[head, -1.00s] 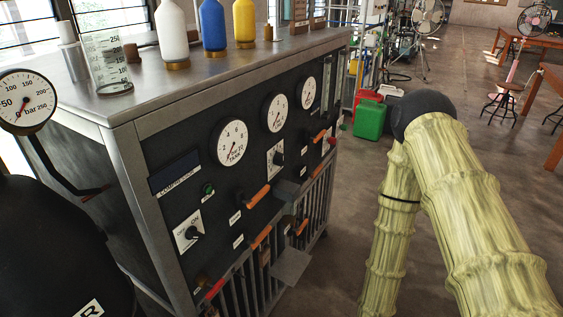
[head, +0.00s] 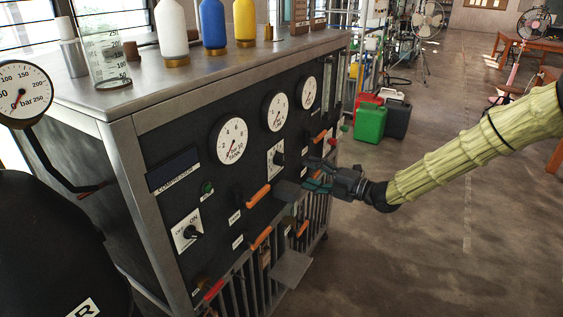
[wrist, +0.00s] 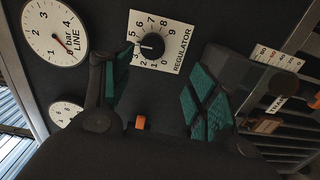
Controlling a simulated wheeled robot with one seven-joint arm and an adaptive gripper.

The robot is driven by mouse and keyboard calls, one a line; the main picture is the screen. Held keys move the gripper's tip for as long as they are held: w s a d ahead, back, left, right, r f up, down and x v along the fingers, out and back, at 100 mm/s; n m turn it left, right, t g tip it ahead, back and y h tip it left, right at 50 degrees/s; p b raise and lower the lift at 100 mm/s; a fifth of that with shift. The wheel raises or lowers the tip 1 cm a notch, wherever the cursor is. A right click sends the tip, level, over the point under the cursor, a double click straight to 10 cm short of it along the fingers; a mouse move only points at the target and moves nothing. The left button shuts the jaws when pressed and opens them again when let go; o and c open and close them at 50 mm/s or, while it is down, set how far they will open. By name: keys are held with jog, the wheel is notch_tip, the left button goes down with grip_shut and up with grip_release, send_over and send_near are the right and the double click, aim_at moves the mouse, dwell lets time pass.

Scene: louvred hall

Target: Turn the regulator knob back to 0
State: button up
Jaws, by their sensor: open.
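The regulator knob (head: 278,158) is a black dial on a white plate in the middle of the dark panel. In the wrist view, the knob (wrist: 152,45) shows near the top centre, on a plate marked REGULATOR with a ring of numbers. Its pale mark points left there, toward the middle numbers and away from 0; the exact number is hard to read. My gripper (head: 313,175) is open and empty in front of the panel, right of the knob and slightly lower. In the wrist view, my gripper's teal-padded fingers (wrist: 160,85) are spread, with the knob beyond the gap.
Round gauges line the panel above the knob, including the LINE gauge (wrist: 56,31). A green can (head: 370,122) stands on the floor behind.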

aim_at(283, 161)
jog(key=shift+n, duration=0.4)
jog(key=x, duration=0.6)
jog(key=r+x, duration=0.1)
jog(key=x, duration=0.2)
jog(key=shift+w+r, duration=0.1)
jog(key=shift+w, duration=0.1)
jog(key=shift+b, duration=0.3)
jog(key=shift+a, duration=0.1)
jog(key=shift+w+a+b, duration=0.25)
jog(key=shift+b, duration=0.1)
grip_shut()
